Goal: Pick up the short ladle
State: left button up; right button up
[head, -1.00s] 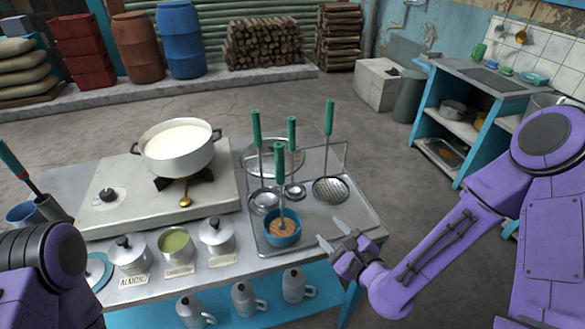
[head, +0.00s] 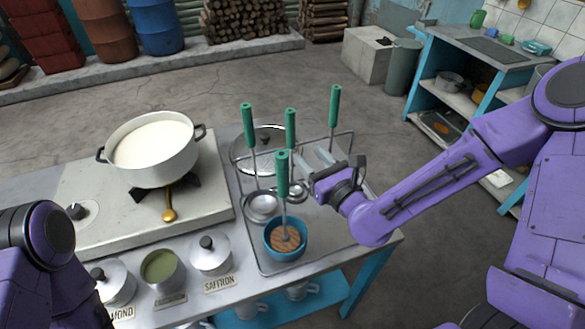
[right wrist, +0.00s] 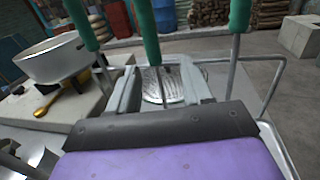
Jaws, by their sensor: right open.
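Several green-handled utensils stand upright on the tray rack. The middle ladle (head: 290,125) has a small bowl and looks like the short one. A ladle with a larger bowl (head: 262,206) stands to its left. My right gripper (head: 312,163) is open just right of the middle ladle, its fingers pointing toward the stem. In the right wrist view a green handle (right wrist: 146,32) rises between the open fingers (right wrist: 162,88), apparently the middle ladle's; contact cannot be told. My left gripper is out of view; only part of that arm shows at lower left.
A skimmer's green handle (head: 335,105) rises close to the right gripper. Another green-handled tool stands in a blue bowl (head: 285,250) in front. A pot lid (head: 266,138) is behind the ladles. A milk pot (head: 152,160) sits left on the stove.

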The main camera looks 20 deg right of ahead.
aim_at(293, 144)
jog(key=p+x, duration=0.1)
jog(key=x, duration=0.2)
jog(key=a+p+x, duration=0.1)
jog(key=x, duration=0.3)
jog(key=shift+s, duration=0.15)
jog(key=shift+w+a+f, duration=0.1)
jog(key=shift+w, duration=0.25)
grip_shut()
